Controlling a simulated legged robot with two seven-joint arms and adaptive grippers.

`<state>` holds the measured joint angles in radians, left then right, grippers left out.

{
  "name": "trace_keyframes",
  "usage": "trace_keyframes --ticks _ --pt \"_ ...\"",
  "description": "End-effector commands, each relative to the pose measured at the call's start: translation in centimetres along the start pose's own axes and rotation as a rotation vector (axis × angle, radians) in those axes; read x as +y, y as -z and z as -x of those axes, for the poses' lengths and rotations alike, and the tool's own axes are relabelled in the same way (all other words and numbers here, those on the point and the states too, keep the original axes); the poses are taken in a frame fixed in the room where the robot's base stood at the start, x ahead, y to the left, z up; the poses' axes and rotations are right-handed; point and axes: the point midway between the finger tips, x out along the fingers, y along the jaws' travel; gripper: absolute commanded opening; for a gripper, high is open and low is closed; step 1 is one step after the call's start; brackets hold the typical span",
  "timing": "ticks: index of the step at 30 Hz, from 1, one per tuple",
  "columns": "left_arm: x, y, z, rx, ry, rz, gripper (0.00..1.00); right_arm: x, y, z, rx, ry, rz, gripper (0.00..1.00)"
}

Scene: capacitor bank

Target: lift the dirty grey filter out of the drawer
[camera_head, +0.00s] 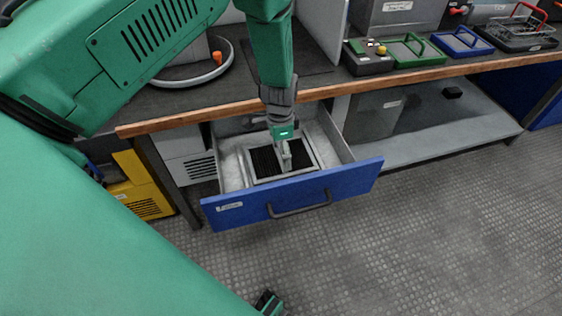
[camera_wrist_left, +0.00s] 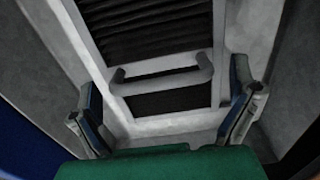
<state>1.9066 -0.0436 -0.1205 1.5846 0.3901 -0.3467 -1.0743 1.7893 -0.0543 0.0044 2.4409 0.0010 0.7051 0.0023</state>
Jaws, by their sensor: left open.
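The dirty grey filter, a dark pleated panel in a light grey frame, lies flat in the open drawer (camera_head: 232,212). The filter frame (camera_head: 313,147) shows around my left gripper (camera_head: 286,158), which points down over it. In the left wrist view the filter (camera_wrist_left: 150,38) has a grey bar handle (camera_wrist_left: 165,82) across it. My left gripper (camera_wrist_left: 165,115) is open there, with one finger on each side of the handle and nothing between them touching it that I can see. Part of the filter is hidden behind the gripper in the head view.
The drawer front is blue with a dark handle (camera_head: 300,205). The wooden bench edge (camera_head: 400,80) runs above the drawer, close to my left arm. A yellow box (camera_head: 142,190) stands left of the drawer. The floor in front is clear.

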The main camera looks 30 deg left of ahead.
Motion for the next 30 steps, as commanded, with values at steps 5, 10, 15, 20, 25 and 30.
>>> trace_keyframes --ticks 5,10,15,20,25,30 --pt "0.1 0.1 -1.2 0.0 0.003 0.0 1.0 0.0 0.0 -0.3 0.0 0.0 0.001 0.4" --pt "0.1 0.1 -1.0 0.0 0.004 0.0 0.89 0.0 0.0 -0.3 0.0 0.0 0.001 0.4" --pt "0.1 0.1 -1.1 0.0 0.003 0.0 0.51 0.0 0.0 -0.3 0.0 0.0 0.0 0.4" --pt "0.1 0.1 -1.1 0.001 0.002 0.0 0.51 0.0 0.0 -0.3 0.0 0.0 0.0 0.4" --pt "0.0 0.2 -0.1 0.002 0.003 0.0 0.51 0.0 0.0 0.0 0.0 0.0 0.0 0.4" --pt "0.0 0.2 3.2 0.004 0.005 0.001 0.51 0.0 0.1 0.9 0.0 0.0 0.0 0.4"
